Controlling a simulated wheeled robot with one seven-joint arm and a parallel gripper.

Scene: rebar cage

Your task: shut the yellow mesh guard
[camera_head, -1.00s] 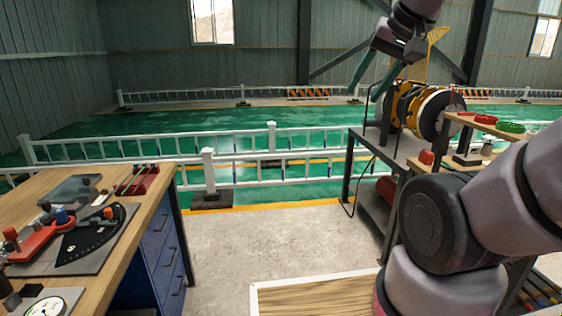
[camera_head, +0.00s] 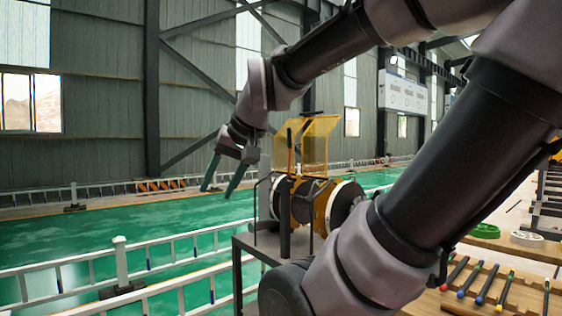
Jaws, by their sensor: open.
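The yellow mesh guard (camera_head: 318,143) stands raised above a yellow and black machine (camera_head: 316,203) with round drum ends. The machine sits on a dark metal stand (camera_head: 246,241). My gripper (camera_head: 219,188) is open and empty, with its two green-grey fingers pointing down. In the picture it is to the left of the guard and appears apart from it; the depth between them is hard to tell. My arm crosses the right of the view and hides part of the stand and the machine's right side.
White railings (camera_head: 160,267) run across the green floor at the left. A wooden bench (camera_head: 497,290) with several coloured-tip tools, a green ring (camera_head: 485,230) and a white ring (camera_head: 526,239) lies at the right. The air left of my gripper is clear.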

